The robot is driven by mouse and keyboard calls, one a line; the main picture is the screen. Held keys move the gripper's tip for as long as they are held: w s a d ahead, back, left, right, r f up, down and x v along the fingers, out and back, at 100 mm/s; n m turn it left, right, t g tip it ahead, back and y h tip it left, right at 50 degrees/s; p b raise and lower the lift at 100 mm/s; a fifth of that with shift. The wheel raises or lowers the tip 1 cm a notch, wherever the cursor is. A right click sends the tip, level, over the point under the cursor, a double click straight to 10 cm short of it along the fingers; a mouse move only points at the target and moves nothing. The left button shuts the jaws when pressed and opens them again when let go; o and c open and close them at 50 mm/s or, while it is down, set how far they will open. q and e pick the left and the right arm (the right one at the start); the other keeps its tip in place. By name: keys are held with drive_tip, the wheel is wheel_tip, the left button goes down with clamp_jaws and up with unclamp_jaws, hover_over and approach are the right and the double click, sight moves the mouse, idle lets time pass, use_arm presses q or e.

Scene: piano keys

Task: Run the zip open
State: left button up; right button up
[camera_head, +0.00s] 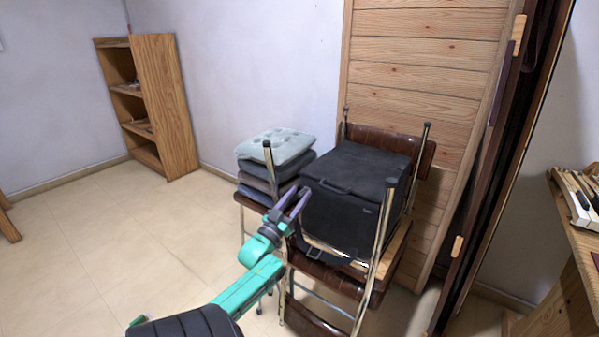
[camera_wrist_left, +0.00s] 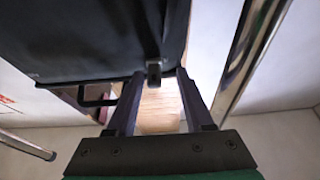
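A black soft bag (camera_head: 338,213) sits on a chair, and its dark side fills the upper left of the left wrist view (camera_wrist_left: 85,40). A small zip pull (camera_wrist_left: 153,72) hangs at the bag's lower edge in the left wrist view. My left gripper (camera_head: 294,193) is at the bag's left side. In the wrist view its two fingers (camera_wrist_left: 160,76) are spread apart, with the pull between the tips, nearer the left finger. I cannot tell whether that finger touches it. The zip's line is not clear. My right gripper is not in view.
Stacked chairs with metal legs (camera_head: 384,235) surround the bag. A metal leg (camera_wrist_left: 245,55) stands close right of the fingers. Several cushions (camera_head: 277,146) are piled left of the bag. A wooden shelf (camera_head: 172,105) stands at the back left. The floor (camera_head: 110,235) at left is clear.

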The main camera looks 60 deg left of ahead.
use_arm(q)
drive_tip(key=shift+d, duration=0.1)
drive_tip(key=v, duration=1.4)
drive_tip(key=shift+s+f, duration=0.15)
drive_tip(key=shift+s, duration=0.15)
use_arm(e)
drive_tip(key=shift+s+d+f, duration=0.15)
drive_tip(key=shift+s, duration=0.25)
